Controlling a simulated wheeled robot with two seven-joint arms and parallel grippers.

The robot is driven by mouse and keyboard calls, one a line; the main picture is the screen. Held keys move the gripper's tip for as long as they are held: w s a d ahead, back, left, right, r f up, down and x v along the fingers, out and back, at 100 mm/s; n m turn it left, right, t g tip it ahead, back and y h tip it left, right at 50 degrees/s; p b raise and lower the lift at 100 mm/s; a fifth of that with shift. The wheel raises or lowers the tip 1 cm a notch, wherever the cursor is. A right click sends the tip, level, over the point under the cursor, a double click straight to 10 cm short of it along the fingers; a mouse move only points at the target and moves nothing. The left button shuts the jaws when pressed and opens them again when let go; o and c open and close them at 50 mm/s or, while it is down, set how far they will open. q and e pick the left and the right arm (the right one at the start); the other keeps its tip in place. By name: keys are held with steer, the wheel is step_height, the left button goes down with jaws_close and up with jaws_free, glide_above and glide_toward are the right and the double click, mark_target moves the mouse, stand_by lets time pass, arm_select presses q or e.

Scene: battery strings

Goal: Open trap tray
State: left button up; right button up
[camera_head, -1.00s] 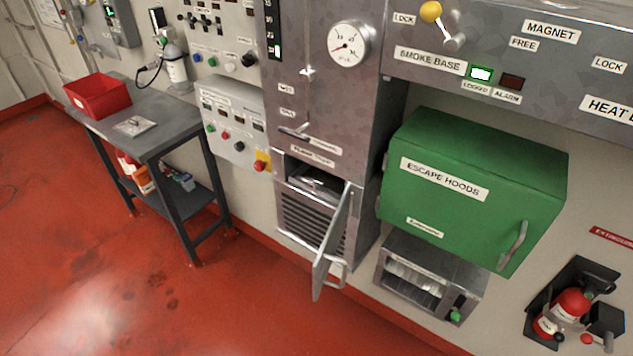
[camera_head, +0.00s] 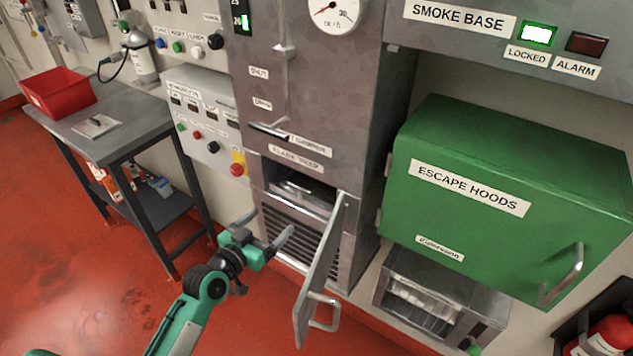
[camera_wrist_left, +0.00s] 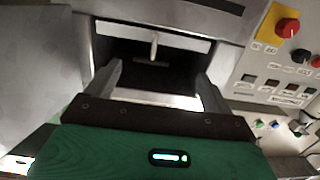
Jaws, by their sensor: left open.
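The trap tray (camera_head: 303,191) is a metal tray inside a dark opening low in the steel cabinet. The opening also shows ahead in the left wrist view, with a pale upright handle (camera_wrist_left: 153,46) in it. The small cabinet door (camera_head: 322,262) hangs open to the right of the opening. My left gripper (camera_head: 266,226) is open and empty, in front of the vent slats and below and left of the tray. In the left wrist view its two fingers (camera_wrist_left: 160,84) stand apart, pointing at the opening. My right gripper is not in view.
The open door with its bar handle (camera_head: 323,323) sticks out right of my left gripper. A green escape hoods box (camera_head: 500,240) hangs to the right. A grey table (camera_head: 135,112) with a red bin (camera_head: 58,92) stands left. The red floor between is clear.

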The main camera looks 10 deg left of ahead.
mark_target(299, 188)
arm_select(q)
steer(key=shift+t+h, duration=0.3)
steer(key=r+p+x, duration=0.1)
steer(key=x, duration=0.3)
steer(key=r+x, duration=0.1)
steer(key=x, duration=0.3)
steer(key=r+p+x, duration=0.1)
steer(key=x, duration=0.4)
steer(key=shift+d+p, duration=0.3)
steer(key=shift+d, duration=0.05)
steer(key=shift+w+d, duration=0.15)
steer(key=shift+w, duration=0.25)
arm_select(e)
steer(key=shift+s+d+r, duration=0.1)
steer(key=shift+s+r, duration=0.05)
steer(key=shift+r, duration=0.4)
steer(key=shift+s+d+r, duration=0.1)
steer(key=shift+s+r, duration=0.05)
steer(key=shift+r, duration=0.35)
arm_select(q)
steer(key=c, duration=1.3)
steer(key=shift+s, duration=0.1)
steer(key=shift+c, duration=0.4)
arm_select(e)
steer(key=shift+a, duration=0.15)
